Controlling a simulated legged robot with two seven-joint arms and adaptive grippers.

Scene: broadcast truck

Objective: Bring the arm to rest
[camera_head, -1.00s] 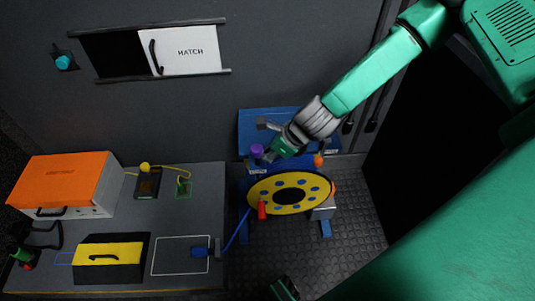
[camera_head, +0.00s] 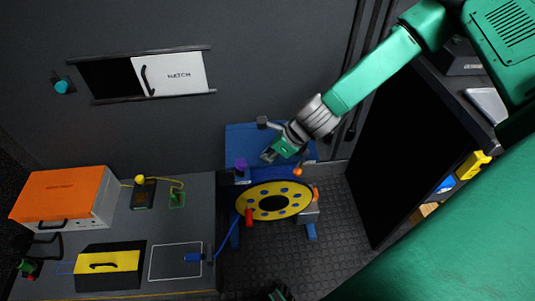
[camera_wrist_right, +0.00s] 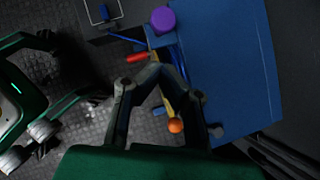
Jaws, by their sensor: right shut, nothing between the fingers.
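My right arm reaches in from the upper right in the head view. Its gripper (camera_head: 268,154) is shut and empty, above the blue reel stand (camera_head: 240,137), close to the purple knob (camera_head: 240,164). In the right wrist view the two fingers (camera_wrist_right: 158,72) meet at their tips with nothing between them. The stand's blue panel (camera_wrist_right: 228,70), the purple knob (camera_wrist_right: 162,19) and an orange ball (camera_wrist_right: 175,126) show around and beyond the fingers.
The yellow reel (camera_head: 292,205) with a red handle (camera_head: 249,218) sits on the stand. Left is a grey bench (camera_head: 205,220) with an orange case (camera_head: 62,195) and a yellow-topped box (camera_head: 104,265). The wall has a hatch (camera_head: 180,75). A dark cabinet (camera_head: 410,150) stands right.

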